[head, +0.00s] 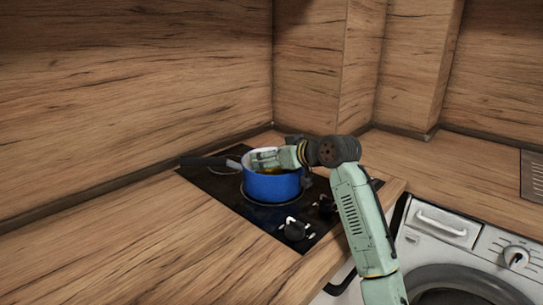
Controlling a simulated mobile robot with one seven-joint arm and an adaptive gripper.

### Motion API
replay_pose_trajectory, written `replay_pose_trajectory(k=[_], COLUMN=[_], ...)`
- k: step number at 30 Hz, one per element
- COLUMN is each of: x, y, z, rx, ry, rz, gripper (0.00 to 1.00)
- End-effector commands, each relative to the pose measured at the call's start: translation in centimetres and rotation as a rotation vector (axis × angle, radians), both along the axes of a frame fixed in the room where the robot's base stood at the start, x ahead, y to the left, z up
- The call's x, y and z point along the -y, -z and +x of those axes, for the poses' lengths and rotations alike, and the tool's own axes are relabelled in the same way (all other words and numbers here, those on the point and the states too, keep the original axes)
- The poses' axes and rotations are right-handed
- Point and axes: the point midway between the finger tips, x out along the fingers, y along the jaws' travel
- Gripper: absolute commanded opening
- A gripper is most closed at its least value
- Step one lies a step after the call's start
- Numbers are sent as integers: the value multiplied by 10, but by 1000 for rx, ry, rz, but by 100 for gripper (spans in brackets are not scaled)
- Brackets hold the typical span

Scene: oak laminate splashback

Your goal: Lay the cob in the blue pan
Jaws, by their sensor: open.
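The blue pan (272,188) stands on the black hob, its dark handle pointing left. My gripper (258,160) reaches in from the right, low over the pan's mouth, with its fingers pointing left. It is open. A small yellow-orange patch, probably the cob (270,172), shows inside the pan just below the fingers. Most of it is hidden by the pan's front wall and my gripper. I cannot tell whether the fingers touch it.
The black hob (225,189) has control knobs (294,229) at its front right. Wooden splashback walls close off the back and left. The worktop (160,240) left of the hob is clear. A washing machine (465,255) stands below at right, and a metal drainer (535,175) lies at far right.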

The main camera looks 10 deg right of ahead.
Motion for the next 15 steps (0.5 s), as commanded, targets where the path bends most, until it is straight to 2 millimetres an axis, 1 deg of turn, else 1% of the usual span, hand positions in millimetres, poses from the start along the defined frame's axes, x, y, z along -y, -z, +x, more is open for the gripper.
replay_pose_trajectory(k=[4,5,8,15], x=[2,3,11,32], y=[-16,-14,-18,-40], z=[0,-3,-20,-66], rx=[2,2,4,4], ry=[3,3,1,1], rz=[-4,-2,0,-1], gripper=[75,75,75,75])
